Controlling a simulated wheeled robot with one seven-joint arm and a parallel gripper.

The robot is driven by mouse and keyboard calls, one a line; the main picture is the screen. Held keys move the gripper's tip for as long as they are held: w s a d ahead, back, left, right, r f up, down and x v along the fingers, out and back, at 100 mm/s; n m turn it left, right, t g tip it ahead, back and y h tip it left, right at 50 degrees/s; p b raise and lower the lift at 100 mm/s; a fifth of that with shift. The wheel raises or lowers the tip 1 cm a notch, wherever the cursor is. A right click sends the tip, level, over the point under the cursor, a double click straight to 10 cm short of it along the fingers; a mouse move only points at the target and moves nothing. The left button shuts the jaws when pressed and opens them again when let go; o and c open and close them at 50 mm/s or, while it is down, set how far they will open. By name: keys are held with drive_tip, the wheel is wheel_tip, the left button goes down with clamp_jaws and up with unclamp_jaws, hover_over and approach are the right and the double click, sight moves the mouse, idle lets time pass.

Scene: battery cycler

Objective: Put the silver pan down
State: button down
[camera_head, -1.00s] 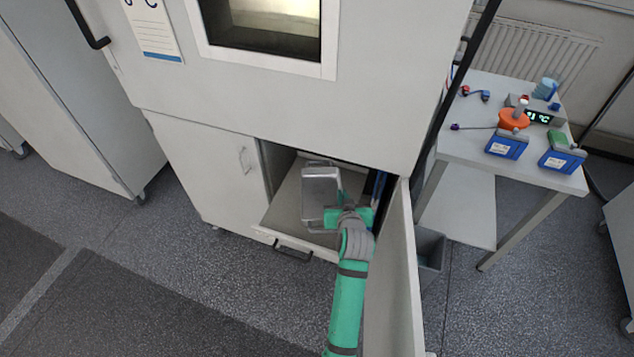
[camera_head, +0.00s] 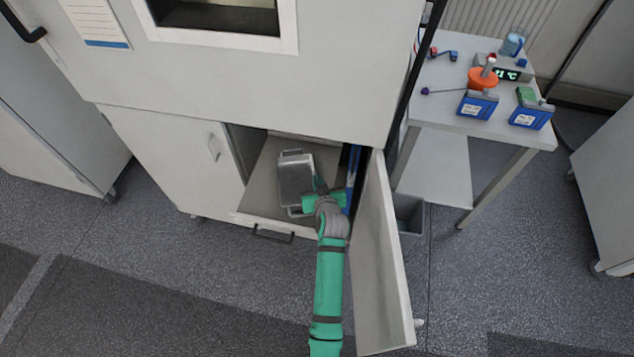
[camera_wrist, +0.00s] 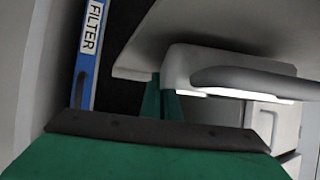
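The silver pan (camera_head: 296,176), a rectangular metal pan with handles, is over the grey pull-out shelf (camera_head: 250,205) in the open lower compartment of the cabinet. Whether it touches the shelf is unclear. My gripper (camera_head: 312,193) is at the pan's right side. In the wrist view the pan (camera_wrist: 215,65) fills the upper right, with a grey handle bar (camera_wrist: 245,80) below it. The green fingers (camera_wrist: 161,100) are close together, and their tips are hidden behind the pan; they appear shut on its edge.
An open door (camera_head: 378,270) stands close to the right of my arm. A blue strip labelled FILTER (camera_wrist: 90,50) is left of the fingers. A side table (camera_head: 440,110) carries blue boxes. The shelf has a black front handle (camera_head: 272,236).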

drive_tip(key=shift+f, duration=0.4)
drive_tip(key=shift+f, duration=0.15)
drive_tip(key=c, duration=2)
unclamp_jaws()
drive_tip(key=shift+s, duration=0.1)
drive_tip(key=v, duration=1.2)
drive_tip(key=shift+d, duration=0.1)
